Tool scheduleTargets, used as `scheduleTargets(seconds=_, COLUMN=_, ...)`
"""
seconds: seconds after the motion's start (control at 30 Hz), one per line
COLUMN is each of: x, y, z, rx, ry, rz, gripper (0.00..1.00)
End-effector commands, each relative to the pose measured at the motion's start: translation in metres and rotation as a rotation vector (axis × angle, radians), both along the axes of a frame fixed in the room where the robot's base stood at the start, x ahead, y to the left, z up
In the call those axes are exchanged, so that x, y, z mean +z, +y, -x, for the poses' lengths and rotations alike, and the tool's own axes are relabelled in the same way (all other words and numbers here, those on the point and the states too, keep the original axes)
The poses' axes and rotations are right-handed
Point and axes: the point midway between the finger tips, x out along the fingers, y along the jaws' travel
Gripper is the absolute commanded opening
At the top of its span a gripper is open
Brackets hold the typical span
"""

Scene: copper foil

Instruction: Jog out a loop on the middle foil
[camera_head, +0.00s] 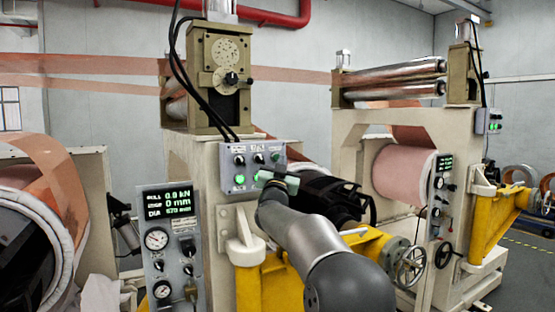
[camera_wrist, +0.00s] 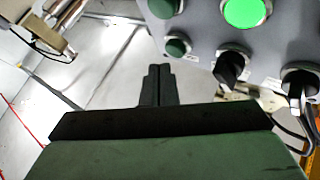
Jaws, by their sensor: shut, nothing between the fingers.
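In the head view, the middle stand carries a grey control box (camera_head: 252,167) with black knobs and green buttons, one lit bright green. My gripper (camera_head: 264,175) is in front of the box's lower part, its fingers shut and empty. In the wrist view my gripper (camera_wrist: 157,84) points beside a dark green button (camera_wrist: 178,46); I cannot tell whether it touches. The lit green button (camera_wrist: 245,12) and a black selector knob (camera_wrist: 232,68) lie to the right. The gauge panel (camera_head: 172,250) has a display showing 0 mm. The middle foil's roll is mostly hidden behind the stand and my arm.
A left foil roll (camera_head: 55,170) and a right foil roll (camera_head: 403,175) stand on either side. Yellow brackets (camera_head: 262,285) and a handwheel (camera_head: 411,265) project near my arm. Black cables (camera_head: 178,55) hang above the control box. Copper strips (camera_head: 80,67) cross overhead.

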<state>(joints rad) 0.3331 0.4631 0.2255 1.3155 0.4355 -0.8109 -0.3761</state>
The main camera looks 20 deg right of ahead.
Motion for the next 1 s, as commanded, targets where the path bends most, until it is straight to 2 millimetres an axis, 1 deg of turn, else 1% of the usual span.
scheduleTargets(seconds=0.3, x=0.001, y=0.001, z=-0.008, rx=0.000, ry=0.000, rz=0.000, gripper=0.00)
scheduleTargets(seconds=1.0, x=0.000, y=0.001, z=-0.013, rx=0.000, ry=0.001, rz=0.000, gripper=0.00)
